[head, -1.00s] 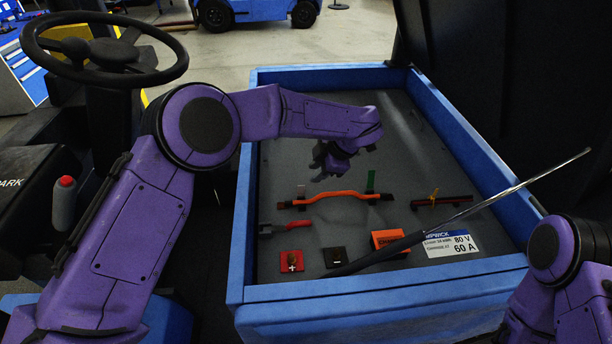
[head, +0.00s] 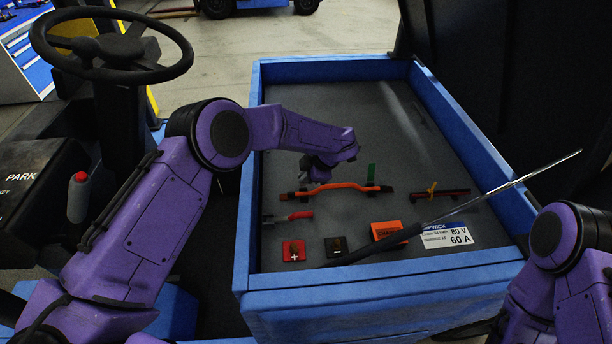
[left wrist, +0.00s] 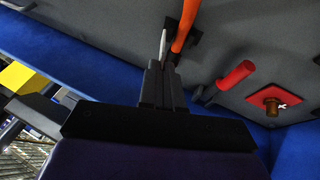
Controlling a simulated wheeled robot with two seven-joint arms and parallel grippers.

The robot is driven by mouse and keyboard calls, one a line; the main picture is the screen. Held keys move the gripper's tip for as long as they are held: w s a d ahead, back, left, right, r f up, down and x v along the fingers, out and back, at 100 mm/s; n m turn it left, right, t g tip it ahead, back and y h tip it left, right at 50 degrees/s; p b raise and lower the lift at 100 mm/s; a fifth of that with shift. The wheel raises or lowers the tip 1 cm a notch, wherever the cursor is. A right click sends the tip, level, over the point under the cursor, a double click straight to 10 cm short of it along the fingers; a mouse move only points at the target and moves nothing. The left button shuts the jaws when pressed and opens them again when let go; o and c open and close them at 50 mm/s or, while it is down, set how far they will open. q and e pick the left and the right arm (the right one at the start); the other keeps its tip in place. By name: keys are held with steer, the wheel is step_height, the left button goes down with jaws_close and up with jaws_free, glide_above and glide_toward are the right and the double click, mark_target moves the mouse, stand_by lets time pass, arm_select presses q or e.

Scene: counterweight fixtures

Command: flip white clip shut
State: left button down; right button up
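The white clip (left wrist: 163,46) shows in the left wrist view as a thin pale flap standing up beside one end of the orange handle (left wrist: 184,24). In the head view the orange handle (head: 336,188) lies across the grey tray floor, and my left gripper mostly hides the clip at its left end. My left gripper (head: 318,173) is above that end. In the left wrist view its fingers (left wrist: 160,68) are together, with the white clip just past the tips; I cannot tell whether they touch. My right arm shows at lower right, its gripper out of view.
A green clip (head: 371,173) stands upright at the handle's right part. Blue walls (head: 244,210) surround the tray.

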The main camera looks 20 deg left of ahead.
arm_select(q)
steer(key=shift+s+d+f+t+y+b, duration=0.2)
steer(key=shift+s+f+t+y+b, duration=0.1)
steer(key=shift+s+f+t+b, duration=0.4)
steer(key=t+b, duration=0.1)
steer(key=b, duration=0.1)
steer(key=s+f+n+t+y+b, duration=0.1)
steer(key=b, duration=0.1)
steer(key=shift+s+d+t+y+b, duration=0.2)
steer(key=shift+d+t+y+b, duration=0.1)
steer(key=shift+d+t, duration=0.1)
steer(key=shift+s+d+f+t+y+b, duration=0.15)
steer(key=shift+s+f+t+y+b, duration=0.3)
steer(key=shift+t+b, duration=0.55)
steer(key=shift+r+n, duration=0.15)
steer(key=shift+n, duration=0.15)
